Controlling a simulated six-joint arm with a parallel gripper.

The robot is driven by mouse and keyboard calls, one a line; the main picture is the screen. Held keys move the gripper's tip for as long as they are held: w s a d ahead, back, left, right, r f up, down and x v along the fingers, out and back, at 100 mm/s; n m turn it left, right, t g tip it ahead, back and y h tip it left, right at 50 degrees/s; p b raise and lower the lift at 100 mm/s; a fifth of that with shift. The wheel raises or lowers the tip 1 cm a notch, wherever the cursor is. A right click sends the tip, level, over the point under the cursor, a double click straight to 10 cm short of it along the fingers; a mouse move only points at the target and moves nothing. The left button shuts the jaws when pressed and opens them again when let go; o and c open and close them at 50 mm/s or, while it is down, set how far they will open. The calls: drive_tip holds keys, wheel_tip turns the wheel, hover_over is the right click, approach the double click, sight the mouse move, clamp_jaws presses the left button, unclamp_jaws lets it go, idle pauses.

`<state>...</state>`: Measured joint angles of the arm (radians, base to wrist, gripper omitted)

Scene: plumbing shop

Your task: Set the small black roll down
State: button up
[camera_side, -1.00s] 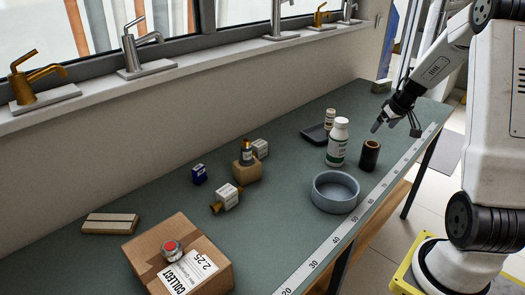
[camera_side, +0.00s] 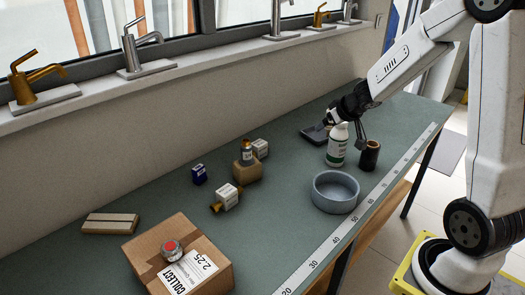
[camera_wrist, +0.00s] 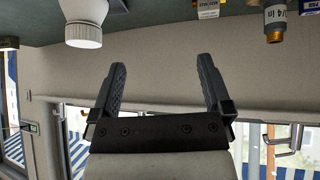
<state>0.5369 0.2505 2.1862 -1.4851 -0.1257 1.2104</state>
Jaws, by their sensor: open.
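My gripper (camera_side: 331,117) is over the far part of the bench, beside the top of the white bottle (camera_side: 337,146) and above the dark tray (camera_side: 313,135). In the wrist view its two black fingers (camera_wrist: 161,63) are spread apart with nothing between them. A short dark cylinder (camera_side: 370,155) stands upright on the bench to the right of the bottle, apart from the gripper. It looks dark brown to black; I cannot tell if it is the small black roll. A small container on the tray is mostly hidden by the gripper.
A grey-blue round bowl (camera_side: 335,193) stands in front of the bottle. Small boxes (camera_side: 227,197) and a dropper-like bottle (camera_side: 246,152) stand mid-bench. A cardboard box (camera_side: 180,259) is at the near end. A measuring strip (camera_side: 331,247) runs along the front edge.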

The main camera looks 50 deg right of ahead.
drive_tip(key=s+a+f+g+y, duration=0.1)
drive_tip(key=s+a, duration=0.3)
drive_tip(key=a, duration=0.3)
drive_tip(key=s+a+f+n+g+y, duration=0.1)
drive_tip(key=s+a+f+g, duration=0.1)
drive_tip(key=s+a, duration=0.2)
drive_tip(key=s+a+f+n+g, duration=0.1)
drive_tip(key=s+a, duration=0.4)
drive_tip(key=a, duration=0.6)
drive_tip(key=shift+f+g+y, duration=0.4)
drive_tip(key=shift+f+g, duration=0.15)
drive_tip(key=shift+g, duration=0.05)
